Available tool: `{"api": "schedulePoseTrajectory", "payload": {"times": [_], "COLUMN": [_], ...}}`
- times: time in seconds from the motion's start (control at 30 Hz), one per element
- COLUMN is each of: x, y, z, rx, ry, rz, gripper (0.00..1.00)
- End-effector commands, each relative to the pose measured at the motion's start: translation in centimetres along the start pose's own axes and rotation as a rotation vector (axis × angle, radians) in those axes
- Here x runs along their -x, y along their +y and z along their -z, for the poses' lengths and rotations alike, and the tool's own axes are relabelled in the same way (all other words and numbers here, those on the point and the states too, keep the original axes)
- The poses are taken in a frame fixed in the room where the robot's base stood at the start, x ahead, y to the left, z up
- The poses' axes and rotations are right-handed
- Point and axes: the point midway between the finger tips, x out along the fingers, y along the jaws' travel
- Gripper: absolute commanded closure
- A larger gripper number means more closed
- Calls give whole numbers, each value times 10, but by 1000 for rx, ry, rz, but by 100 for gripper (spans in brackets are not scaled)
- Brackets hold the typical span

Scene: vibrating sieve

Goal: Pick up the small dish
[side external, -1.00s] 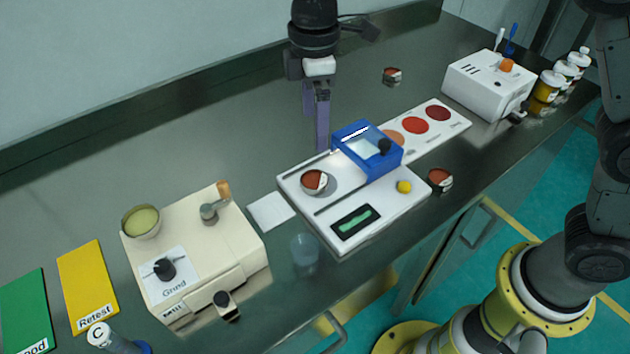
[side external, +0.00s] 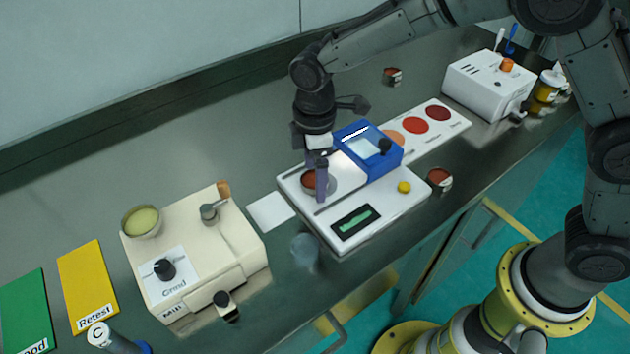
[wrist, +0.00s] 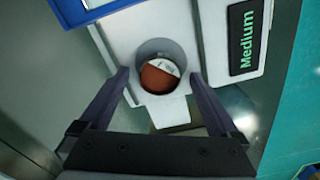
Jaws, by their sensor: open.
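The small dish (side external: 308,181) holds reddish-brown material and has a white patch with dark marks. It sits on the white sieve device (side external: 395,205), left of the blue block. In the wrist view the dish (wrist: 160,77) lies in a round grey area, between the two fingertips in the picture. My gripper (side external: 321,190) is open and empty, pointing down at the dish. Its fingers also show in the wrist view (wrist: 159,76), one on each side with gaps. In the side view the finger partly covers the dish. I cannot tell whether the fingertips are level with it.
The blue block (side external: 368,150) stands close beside the dish. Similar dishes stand at the back (side external: 392,76) and right (side external: 440,179). A clear cup (side external: 305,251) and the beige mill (side external: 195,260) are left. The display reads "Medium" (wrist: 243,37).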

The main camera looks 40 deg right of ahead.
Motion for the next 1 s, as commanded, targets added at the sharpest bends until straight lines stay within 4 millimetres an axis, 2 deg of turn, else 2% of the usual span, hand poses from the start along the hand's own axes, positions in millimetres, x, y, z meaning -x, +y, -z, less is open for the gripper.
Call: {"api": "schedulePoseTrajectory", "payload": {"times": [0.27, 0.73, 0.77, 0.87, 0.9, 1.0], "x": [-3, -3, -3, -3, -3, -3], "y": [0, 0, 0, 0, 0, 0], "z": [0, 0, 0, 0, 0, 0], "rx": [-1, -1, -1, -1, -1, -1], "ry": [0, 1, 0, 0, 0, 0], "rz": [0, 0, 0, 0, 0, 0], "gripper": [3, 87, 90, 90, 99, 100]}}
